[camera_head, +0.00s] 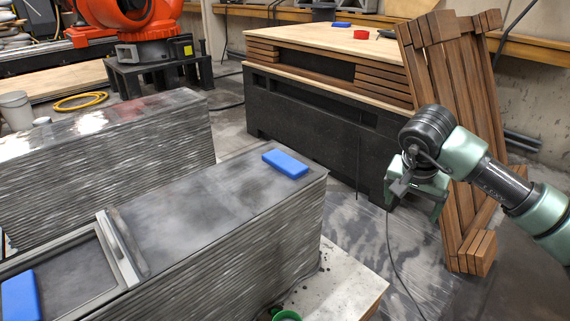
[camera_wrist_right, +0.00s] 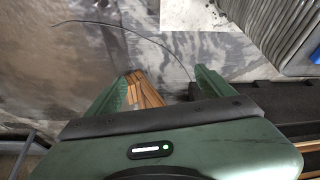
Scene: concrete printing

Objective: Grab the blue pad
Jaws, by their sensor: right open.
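A blue pad (camera_head: 285,163) lies flat on the far right end of the grey layered concrete block (camera_head: 200,190). A second blue pad (camera_head: 20,297) lies at the near left of the same block, cut off by the picture edge. A third, smaller blue pad (camera_head: 342,24) lies on the plywood-topped bench (camera_head: 310,38). My right gripper (camera_head: 415,190) hangs in the air to the right of the block, apart from every pad. In the right wrist view its two green fingers (camera_wrist_right: 166,88) are spread with no object held between them. My left gripper is not in view.
A slatted wooden frame (camera_head: 445,90) leans on the bench, close behind my right arm. A metal frame (camera_head: 120,245) lies on the block. A green round item (camera_head: 287,315) is at the bottom edge. An orange robot arm (camera_head: 135,15) stands at the back.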

